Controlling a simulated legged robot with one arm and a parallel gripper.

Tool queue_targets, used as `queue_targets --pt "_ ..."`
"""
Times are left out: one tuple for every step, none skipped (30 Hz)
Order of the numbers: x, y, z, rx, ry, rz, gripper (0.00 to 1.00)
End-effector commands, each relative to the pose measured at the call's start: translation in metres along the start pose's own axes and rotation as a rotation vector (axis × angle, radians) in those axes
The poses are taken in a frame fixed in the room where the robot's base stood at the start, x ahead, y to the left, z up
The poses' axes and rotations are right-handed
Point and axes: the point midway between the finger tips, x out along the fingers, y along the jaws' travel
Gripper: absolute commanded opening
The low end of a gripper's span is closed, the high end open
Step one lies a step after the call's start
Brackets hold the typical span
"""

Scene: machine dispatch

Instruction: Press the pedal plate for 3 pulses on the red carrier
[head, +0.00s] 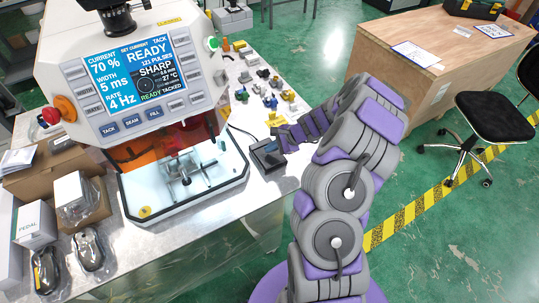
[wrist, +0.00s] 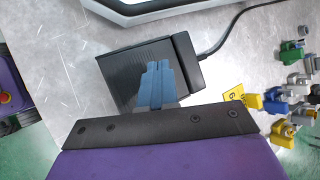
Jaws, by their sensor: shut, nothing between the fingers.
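The black pedal (head: 265,157) sits on the metal bench top, right of the machine. In the wrist view its ribbed plate (wrist: 125,75) lies under my fingers, and a cable leaves its housing. My gripper (head: 282,143) is at the pedal; its blue fingers (wrist: 157,70) are together and empty, overlapping the plate. I cannot tell whether they touch it. The machine (head: 150,70) has a screen (head: 128,77) reading READY, 121 PULSES, SHARP, 70 %, 5 ms, 4 Hz, and "READY TACKED". A fixture (head: 185,173) stands in its chamber, partly behind an orange shield. I cannot make out a red carrier clearly.
A wooden crate (head: 430,60) and a stool (head: 494,116) stand right.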

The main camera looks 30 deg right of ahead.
Motion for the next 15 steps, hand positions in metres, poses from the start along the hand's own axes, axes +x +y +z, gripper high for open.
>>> queue_targets --pt "0.0007 0.0006 -0.0003 0.0 0.0 0.0 0.0" --pt "0.0012 0.0011 -0.0004 0.0 0.0 0.0 0.0" --pt "0.002 0.0017 -0.001 0.0 0.0 0.0 0.0" --pt "0.0027 0.0024 -0.0013 0.0 0.0 0.0 0.0" --pt "0.0033 0.003 -0.0017 0.0 0.0 0.0 0.0" --pt "0.0041 0.0038 -0.0021 0.0 0.0 0.0 0.0" --pt "0.0045 0.0042 -0.0024 0.001 0.0 0.0 0.0" --pt "0.0047 0.0045 -0.0026 0.0 0.0 0.0 0.0" --pt "0.0048 0.0045 -0.0027 0.0 0.001 0.0 0.0" --pt "0.0047 0.0045 -0.0027 0.0 0.001 0.0 0.0" --pt "0.0046 0.0045 -0.0027 0.0 0.001 0.0 0.0" --pt "0.0046 0.0045 -0.0026 0.0 0.0 0.0 0.0" --pt "0.0046 0.0045 -0.0026 0.0 0.0 0.0 0.0" --pt "0.0046 0.0045 -0.0026 0.0 0.0 0.0 0.0" --pt "0.0046 0.0045 -0.0026 0.0 0.0 0.0 0.0"
